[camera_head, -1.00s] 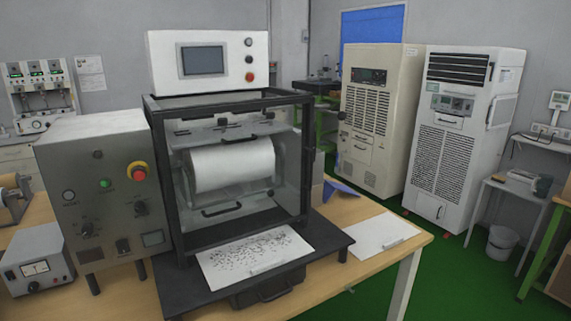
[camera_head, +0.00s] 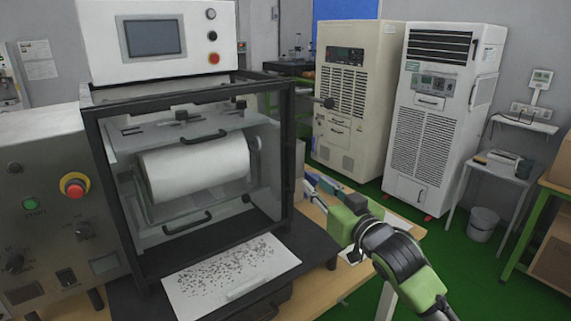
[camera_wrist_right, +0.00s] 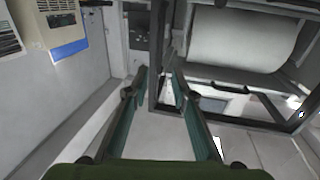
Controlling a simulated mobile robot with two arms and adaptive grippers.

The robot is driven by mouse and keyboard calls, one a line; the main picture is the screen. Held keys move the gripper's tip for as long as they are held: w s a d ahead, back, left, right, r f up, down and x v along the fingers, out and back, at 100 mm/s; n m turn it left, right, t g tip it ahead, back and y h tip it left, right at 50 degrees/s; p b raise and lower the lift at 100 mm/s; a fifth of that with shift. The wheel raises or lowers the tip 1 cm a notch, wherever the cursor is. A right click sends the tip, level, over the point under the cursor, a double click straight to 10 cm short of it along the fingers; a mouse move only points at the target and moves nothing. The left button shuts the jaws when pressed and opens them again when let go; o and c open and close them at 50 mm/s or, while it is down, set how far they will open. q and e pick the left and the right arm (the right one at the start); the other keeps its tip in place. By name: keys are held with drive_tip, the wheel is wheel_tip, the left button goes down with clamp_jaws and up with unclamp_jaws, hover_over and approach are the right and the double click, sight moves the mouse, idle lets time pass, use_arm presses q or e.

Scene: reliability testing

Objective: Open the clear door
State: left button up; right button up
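The clear door (camera_head: 235,205) is a see-through panel in the front of a black-framed machine (camera_head: 98,170), and it looks shut. Two dark handles show at its front, an upper handle (camera_head: 204,138) and a lower handle (camera_head: 187,224). A white roll (camera_head: 195,168) lies behind it. My right gripper (camera_head: 318,183) is to the right of the machine's frame, apart from both handles. In the right wrist view my right gripper (camera_wrist_right: 159,75) is open and empty, with a dark frame post beyond its fingers. My left gripper is not in view.
A speckled sheet (camera_head: 232,275) lies on the black base in front of the door. A control box (camera_head: 50,220) with a red button stands at left. Two tall cabinets, a beige one (camera_head: 352,95) and a white one (camera_head: 440,115), stand behind on the green floor.

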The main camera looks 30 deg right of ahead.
drive_tip(key=w, duration=0.1)
drive_tip(key=p, duration=0.2)
hover_over(294, 189)
drive_tip(key=shift+w+d, duration=0.1)
drive_tip(key=shift+w, duration=0.2)
clamp_jaws()
